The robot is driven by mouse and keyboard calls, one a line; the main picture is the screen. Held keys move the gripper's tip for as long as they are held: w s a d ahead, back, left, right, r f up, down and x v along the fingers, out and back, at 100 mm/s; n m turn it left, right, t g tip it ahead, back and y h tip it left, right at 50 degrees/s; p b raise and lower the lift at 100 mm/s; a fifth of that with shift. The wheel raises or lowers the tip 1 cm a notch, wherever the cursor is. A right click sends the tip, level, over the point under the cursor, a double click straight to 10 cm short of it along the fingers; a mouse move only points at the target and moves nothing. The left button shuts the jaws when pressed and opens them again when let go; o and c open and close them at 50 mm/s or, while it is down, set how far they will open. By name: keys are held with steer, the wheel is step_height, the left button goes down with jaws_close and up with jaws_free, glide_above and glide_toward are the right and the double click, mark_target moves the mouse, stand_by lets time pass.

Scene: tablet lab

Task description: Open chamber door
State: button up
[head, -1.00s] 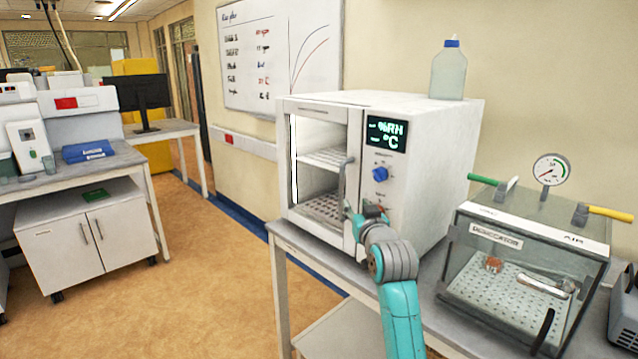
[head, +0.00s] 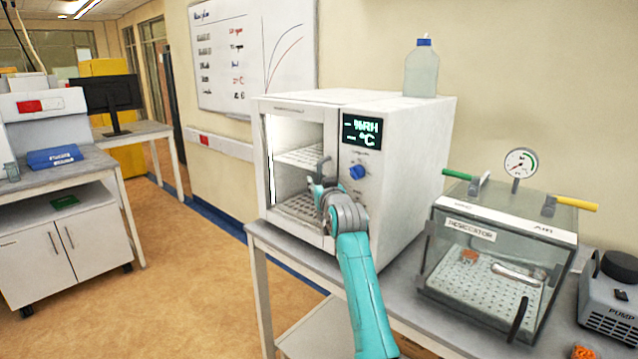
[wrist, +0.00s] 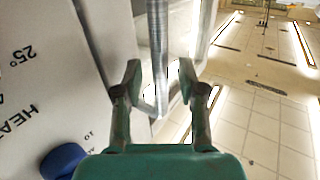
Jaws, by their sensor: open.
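The chamber (head: 408,150) is a white box on a bench, with a lit display and a blue knob (head: 357,172). Its glazed door (head: 270,165) looks shut, with shelves showing through it. The upright metal door handle (head: 321,168) is at the door's right edge. My gripper (head: 322,187) is at the handle's lower part, hiding some of it. In the wrist view, the fingers of my gripper (wrist: 158,78) are open, one on each side of the handle bar (wrist: 158,45). I cannot tell if either finger touches it.
A glass desiccator (head: 490,265) with a gauge stands to the right on the same bench, beside a grey pump (head: 612,300). A bottle (head: 421,72) stands on top of the chamber. The floor (head: 190,270) left of the bench is clear.

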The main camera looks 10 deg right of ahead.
steer(key=shift+w, duration=0.3)
steer(key=shift+c, duration=0.2)
jaws_close()
steer(key=shift+a, duration=0.1)
